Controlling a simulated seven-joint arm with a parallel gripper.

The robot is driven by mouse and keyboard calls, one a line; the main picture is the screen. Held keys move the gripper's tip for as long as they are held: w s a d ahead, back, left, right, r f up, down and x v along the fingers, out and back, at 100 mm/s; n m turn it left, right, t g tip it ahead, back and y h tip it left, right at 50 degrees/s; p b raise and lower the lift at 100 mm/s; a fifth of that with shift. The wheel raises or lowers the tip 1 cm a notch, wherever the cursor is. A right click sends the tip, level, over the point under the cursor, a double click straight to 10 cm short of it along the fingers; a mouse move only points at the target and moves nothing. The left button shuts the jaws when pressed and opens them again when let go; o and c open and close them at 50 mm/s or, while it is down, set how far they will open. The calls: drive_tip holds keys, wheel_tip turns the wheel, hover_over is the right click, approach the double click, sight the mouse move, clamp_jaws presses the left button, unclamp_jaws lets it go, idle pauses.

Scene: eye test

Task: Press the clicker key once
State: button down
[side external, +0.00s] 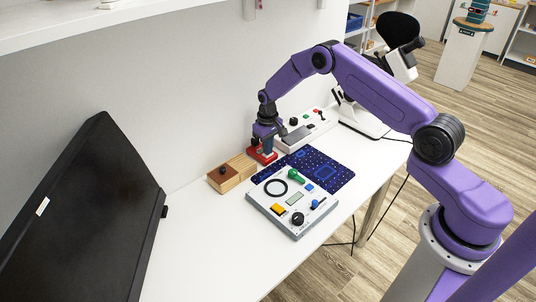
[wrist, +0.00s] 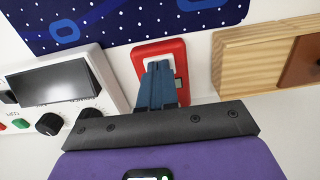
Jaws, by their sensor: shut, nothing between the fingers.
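A small red-framed device (side external: 258,156), which looks like the clicker, sits on the white table between the wooden block and the grey-white panel. In the wrist view the red device (wrist: 172,47) has a pale inner face, partly hidden behind my fingers. My gripper (side external: 267,151) points down over it, shut and empty. In the wrist view the blue fingertips of my gripper (wrist: 158,66) overlap the pale inner face. I cannot tell whether they touch the key or hover just above it.
A wooden block (side external: 241,165) with a brown top part stands to the left. A blue patterned mat (side external: 325,170) and a control box (side external: 262,197) with knobs and buttons lie in front. Another panel (side external: 322,127) and a microscope (side external: 362,117) stand behind. A black monitor (side external: 90,205) stands at left.

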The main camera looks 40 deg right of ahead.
wheel_tip(320, 180, up, 8)
idle(1.2)
drive_tip(key=shift+r, duration=1.15)
idle(5.3)
